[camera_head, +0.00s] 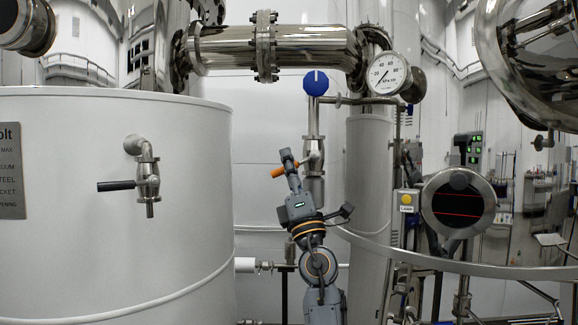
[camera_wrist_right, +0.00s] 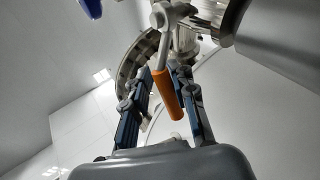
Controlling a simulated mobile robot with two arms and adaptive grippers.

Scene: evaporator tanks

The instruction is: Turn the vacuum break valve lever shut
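The vacuum break valve (camera_head: 314,152) sits on a vertical steel pipe below a blue knob (camera_head: 316,83). Its lever, with an orange handle (camera_head: 278,171), points left and slightly down in the head view. My right gripper (camera_head: 288,161) is at the lever, its fingers seen nearly edge-on and overlapping it. In the right wrist view the orange handle (camera_wrist_right: 167,95) lies between the two spread fingers of the right gripper (camera_wrist_right: 164,76). Gaps show beside the handle, so the gripper looks open; exact depth and contact are unclear. My left gripper is out of view.
A large white tank (camera_head: 110,240) with a black-handled tap (camera_head: 147,178) stands left. A pressure gauge (camera_head: 388,74) and thick steel pipe (camera_head: 325,47) are above. A curved rail (camera_head: 450,265) and round dark sight glass (camera_head: 459,203) are right.

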